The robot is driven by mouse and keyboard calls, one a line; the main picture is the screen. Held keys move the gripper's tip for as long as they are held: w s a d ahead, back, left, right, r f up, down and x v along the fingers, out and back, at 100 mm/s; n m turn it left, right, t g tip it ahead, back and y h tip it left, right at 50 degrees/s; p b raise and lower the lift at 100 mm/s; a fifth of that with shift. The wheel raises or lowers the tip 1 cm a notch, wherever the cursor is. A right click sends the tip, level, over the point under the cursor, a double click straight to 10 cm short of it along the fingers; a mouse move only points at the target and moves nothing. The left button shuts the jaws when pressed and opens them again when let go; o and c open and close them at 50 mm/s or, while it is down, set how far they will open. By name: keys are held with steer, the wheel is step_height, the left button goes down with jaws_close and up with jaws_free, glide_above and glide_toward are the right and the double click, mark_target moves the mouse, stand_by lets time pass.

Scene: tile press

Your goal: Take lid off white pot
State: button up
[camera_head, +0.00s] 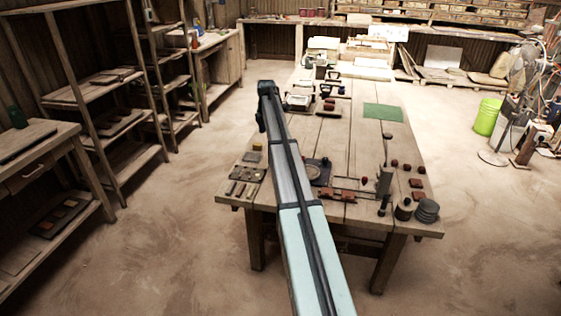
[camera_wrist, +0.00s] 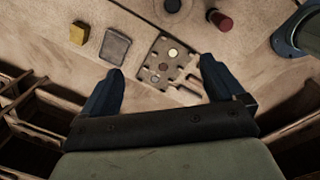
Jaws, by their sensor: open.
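A whitish, low vessel-like thing (camera_head: 299,101) stands on the far left part of the long wooden table, just right of the end of my arm. It may be the white pot, but it is too small to tell the pot from its lid. My gripper (camera_wrist: 162,68) is open in the wrist view, with nothing between its two dark fingers. It hangs above the left side of the table, apart from the things below. In the head view my arm hides part of the table. No white pot shows in the wrist view.
Below my gripper are a yellow block (camera_wrist: 79,33), a grey block (camera_wrist: 116,46) and a plate with small discs (camera_wrist: 165,72). A red cylinder (camera_wrist: 220,20) stands nearby. A green mat (camera_head: 383,112) lies at the table's right. Shelves (camera_head: 105,80) stand left.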

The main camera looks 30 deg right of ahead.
steer(key=s+d+r+n+g, duration=0.1)
steer(key=s+d+r, duration=0.15)
steer(key=d, duration=0.25)
step_height(320, 180, down, 9)
steer(key=shift+a+r, duration=0.1)
steer(key=shift+f, duration=2.75)
steer(key=c, duration=1.1)
